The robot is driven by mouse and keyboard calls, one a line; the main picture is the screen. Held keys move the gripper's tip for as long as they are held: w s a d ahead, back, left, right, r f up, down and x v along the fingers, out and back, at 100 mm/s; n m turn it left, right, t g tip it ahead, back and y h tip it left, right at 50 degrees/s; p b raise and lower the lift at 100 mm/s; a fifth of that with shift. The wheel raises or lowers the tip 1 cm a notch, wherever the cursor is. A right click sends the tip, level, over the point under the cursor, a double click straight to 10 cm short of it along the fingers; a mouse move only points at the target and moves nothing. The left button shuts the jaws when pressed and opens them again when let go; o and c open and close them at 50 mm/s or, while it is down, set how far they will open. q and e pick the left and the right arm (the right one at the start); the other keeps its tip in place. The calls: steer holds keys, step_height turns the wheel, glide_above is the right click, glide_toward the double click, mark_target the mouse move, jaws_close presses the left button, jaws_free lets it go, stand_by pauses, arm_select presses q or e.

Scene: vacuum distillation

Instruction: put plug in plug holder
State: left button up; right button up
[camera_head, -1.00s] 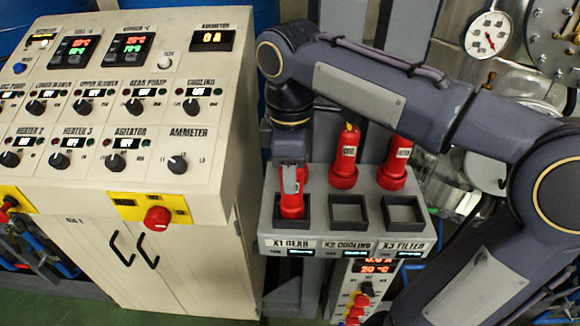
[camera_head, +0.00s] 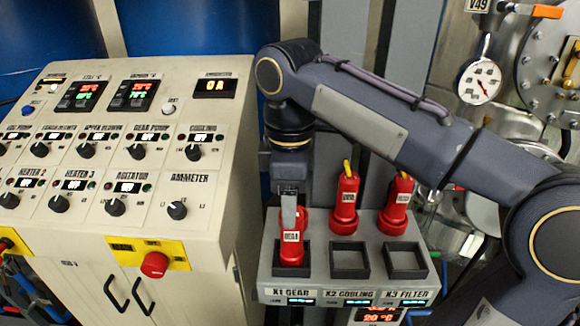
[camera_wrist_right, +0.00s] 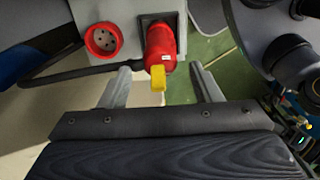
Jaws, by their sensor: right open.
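A red plug (camera_head: 291,250) stands upright in the left square compartment of the grey plug holder (camera_head: 318,272), above the label X1 GEAR. My right gripper (camera_head: 290,215) is directly above it, pointing down, with a grey finger at the plug's upper part. In the right wrist view, my right gripper (camera_wrist_right: 162,90) is open. A red plug (camera_wrist_right: 160,48) with a yellow end sits in a dark square frame beyond and between the fingers, with a gap on each side. My left gripper is not in view.
The middle and right compartments (camera_head: 348,260) of the holder are empty. Two red plugs, one behind the middle (camera_head: 345,200) and one behind the right (camera_head: 396,205), stand behind them. A control cabinet (camera_head: 200,240) stands close on the left. A red round socket (camera_wrist_right: 103,40) shows in the right wrist view.

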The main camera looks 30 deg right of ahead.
step_height(320, 180, up, 8)
steer(key=shift+f+p, duration=0.2)
steer(key=shift+p, duration=0.2)
stand_by(0.3)
